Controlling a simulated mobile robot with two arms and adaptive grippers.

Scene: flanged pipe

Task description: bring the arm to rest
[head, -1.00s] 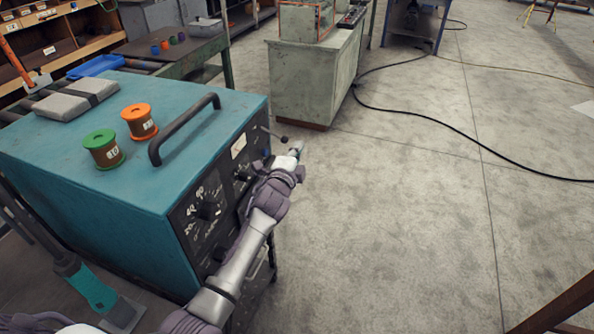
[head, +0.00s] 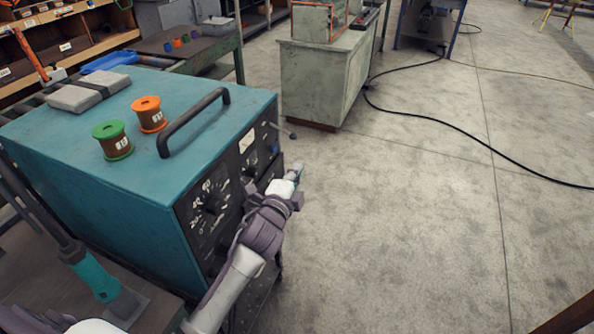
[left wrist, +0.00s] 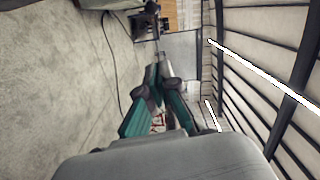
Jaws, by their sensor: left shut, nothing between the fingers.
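My left arm comes up from the bottom of the head view, along the front panel of the teal machine (head: 110,195). My left gripper (head: 298,168) is at its end, beside the panel's far edge and out over the floor. In the left wrist view the gripper's teal fingers (left wrist: 158,82) come together at the tips, with nothing between them. My right gripper is in neither view. No flanged pipe can be made out.
A green spool (head: 113,140), an orange spool (head: 149,114) and a grey block (head: 92,92) lie on the machine, by its black handle (head: 193,122). A grey-green cabinet (head: 318,85) stands beyond. A black cable (head: 440,122) crosses the otherwise open floor (head: 400,220) at right.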

